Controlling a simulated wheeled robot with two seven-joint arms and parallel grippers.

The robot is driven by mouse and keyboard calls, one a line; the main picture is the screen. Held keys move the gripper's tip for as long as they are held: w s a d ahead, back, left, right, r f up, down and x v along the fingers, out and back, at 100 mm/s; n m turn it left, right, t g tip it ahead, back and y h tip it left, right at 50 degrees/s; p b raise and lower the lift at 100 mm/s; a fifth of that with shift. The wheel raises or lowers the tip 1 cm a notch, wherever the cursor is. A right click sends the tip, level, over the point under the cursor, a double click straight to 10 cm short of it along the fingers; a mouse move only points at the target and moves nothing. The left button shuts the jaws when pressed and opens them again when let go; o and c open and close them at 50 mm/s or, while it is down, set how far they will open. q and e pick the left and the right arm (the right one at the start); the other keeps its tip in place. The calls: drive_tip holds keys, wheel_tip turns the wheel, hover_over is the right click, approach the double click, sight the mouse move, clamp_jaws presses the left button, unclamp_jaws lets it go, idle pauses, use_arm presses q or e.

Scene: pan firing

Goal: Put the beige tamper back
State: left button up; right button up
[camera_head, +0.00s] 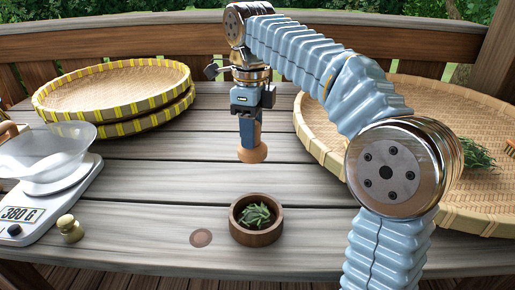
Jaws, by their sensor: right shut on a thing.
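My right gripper (249,124) hangs pointing down over the middle of the table. It is shut on a tan-brown wooden tamper (252,155), whose rounded lower end shows below the fingers. Its upper part is hidden between the fingers. The tamper looks upright and is behind the wooden bowl in the picture; I cannot tell its exact height above the table. A flat brown round spot (201,238) lies left of the bowl. My left gripper is not in view.
A wooden bowl (257,232) with green leaves stands front centre. A scale (50,207) with a clear bowl (43,152) is at left. Yellow-rimmed stacked trays (113,90) are back left. A large woven tray (318,128) with leaves is at right, partly behind my arm.

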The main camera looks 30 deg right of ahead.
sight(257, 149)
drive_tip(key=shift+w+d+f, duration=0.25)
drive_tip(key=shift+d+f, duration=0.2)
drive_tip(key=shift+f, duration=0.15)
drive_tip(key=f, duration=0.1)
drive_tip(key=d+f, duration=0.1)
drive_tip(key=f, duration=0.1)
drive_tip(key=shift+w+d+f, duration=0.15)
drive_tip(key=shift+w+f, duration=0.1)
drive_tip(key=shift+w, duration=0.1)
drive_tip(key=shift+f, duration=0.4)
drive_tip(key=shift+f+b, duration=0.3)
drive_tip(key=o, duration=0.9)
drive_tip(key=shift+o, duration=0.2)
